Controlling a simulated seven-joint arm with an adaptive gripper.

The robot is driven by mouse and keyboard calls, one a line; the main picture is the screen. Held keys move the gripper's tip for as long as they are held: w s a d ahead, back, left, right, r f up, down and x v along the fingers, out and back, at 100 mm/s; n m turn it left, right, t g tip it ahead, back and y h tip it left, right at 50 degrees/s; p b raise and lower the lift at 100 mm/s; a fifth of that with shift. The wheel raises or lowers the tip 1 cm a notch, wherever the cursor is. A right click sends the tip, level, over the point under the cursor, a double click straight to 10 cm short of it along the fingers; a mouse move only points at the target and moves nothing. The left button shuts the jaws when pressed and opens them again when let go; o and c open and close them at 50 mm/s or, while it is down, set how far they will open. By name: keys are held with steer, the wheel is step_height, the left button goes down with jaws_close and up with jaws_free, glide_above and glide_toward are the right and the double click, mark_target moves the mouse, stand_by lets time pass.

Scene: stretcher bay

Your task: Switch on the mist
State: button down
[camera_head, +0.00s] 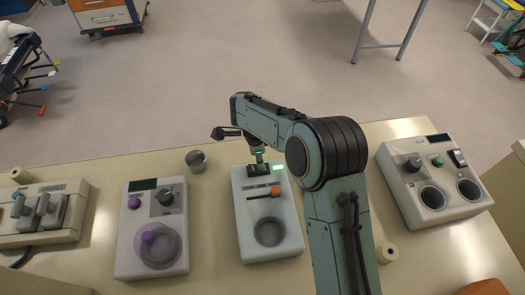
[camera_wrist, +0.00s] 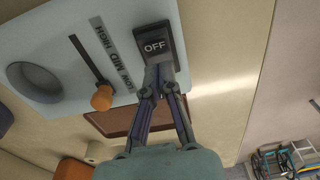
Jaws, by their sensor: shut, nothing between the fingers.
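The pale blue unit (camera_head: 286,245) stands on the bench in the middle of the head view, and its panel (camera_wrist: 75,18) fills the upper left of the wrist view. Its dark rocker switch (camera_wrist: 153,44) shows the word OFF. An orange slider knob (camera_wrist: 102,97) sits at the LOW end of a LOW MID HIGH scale. My gripper (camera_wrist: 158,70) is shut and empty, its fingertips at the switch's near edge; I cannot tell whether they touch it. In the head view my gripper (camera_head: 260,163) is over the unit's far end and partly hides the switch.
A grey unit with purple knobs (camera_head: 127,262) is to the left, with a metal cup (camera_head: 196,161) between. A switch box (camera_head: 75,232) stands at far left. A small cream cylinder (camera_head: 388,253) is near my arm.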

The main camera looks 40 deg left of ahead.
mark_target(268, 167)
step_height(268, 167, up, 14)
steer(key=w+d, duration=0.1)
steer(key=shift+w+d+f, duration=0.15)
steer(key=shift+w+d, duration=0.1)
stand_by(0.4)
